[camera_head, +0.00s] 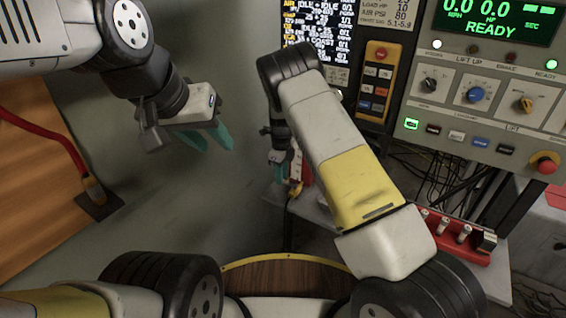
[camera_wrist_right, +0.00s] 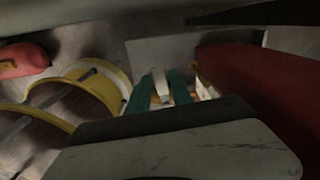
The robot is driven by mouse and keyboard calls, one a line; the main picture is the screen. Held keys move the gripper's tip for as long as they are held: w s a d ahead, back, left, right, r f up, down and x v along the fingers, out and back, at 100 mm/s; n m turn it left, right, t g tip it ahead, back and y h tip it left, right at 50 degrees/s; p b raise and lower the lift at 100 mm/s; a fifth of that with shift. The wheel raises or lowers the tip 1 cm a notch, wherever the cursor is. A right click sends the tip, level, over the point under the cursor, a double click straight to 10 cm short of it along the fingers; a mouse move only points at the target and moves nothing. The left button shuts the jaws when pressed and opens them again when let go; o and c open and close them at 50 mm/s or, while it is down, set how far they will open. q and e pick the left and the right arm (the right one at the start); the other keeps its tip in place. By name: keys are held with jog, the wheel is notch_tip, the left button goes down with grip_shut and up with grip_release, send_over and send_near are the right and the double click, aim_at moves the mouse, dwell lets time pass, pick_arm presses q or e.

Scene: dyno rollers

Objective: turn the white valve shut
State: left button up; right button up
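A small white piece (camera_wrist_right: 158,82), probably the white valve's handle, stands between the teal fingertips of my right gripper (camera_wrist_right: 160,88) in the right wrist view. The fingers are on either side of it; I cannot tell whether they touch it. In the head view my right gripper (camera_head: 284,172) is small and partly hidden behind my right forearm, by red, white and yellow parts, and the valve is not clear there. My left gripper (camera_head: 208,138) hangs empty at upper left, its teal fingers apart.
A red block (camera_wrist_right: 262,90) stands close right of my right gripper, and yellow hoops (camera_wrist_right: 92,82) lie to its left. In the head view a control panel (camera_head: 485,95) is at right, a red switch strip (camera_head: 455,235) below it, and an orange-brown surface (camera_head: 40,170) at left.

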jog(key=shift+o, duration=0.7)
notch_tip(320, 180, up, 8)
jog(key=shift+f, duration=0.1)
jog(key=shift+c, duration=0.5)
